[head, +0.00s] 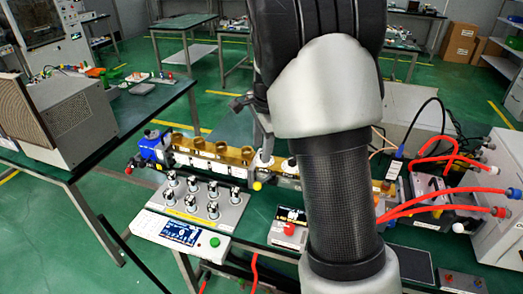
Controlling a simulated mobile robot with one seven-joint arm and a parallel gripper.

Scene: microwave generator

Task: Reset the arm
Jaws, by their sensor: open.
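My arm fills the middle of the head view, from the top edge down to the bottom edge. A small part of my gripper (255,112) shows at the left side of the arm, above the far edge of the bench. The rest of it is hidden behind the arm. It is open, and I see nothing held in it. Behind and below it, the long brass-coloured waveguide assembly (222,150) runs along the bench, with a blue part (152,146) at its left end. The arm hides part of this assembly.
A panel with several knobs (200,203) and a control box with a screen (183,232) stand at the front left. Red hoses (440,203) run to a white cabinet (500,228) at right. A grey vented unit (75,120) stands on the left bench. Green floor is open behind.

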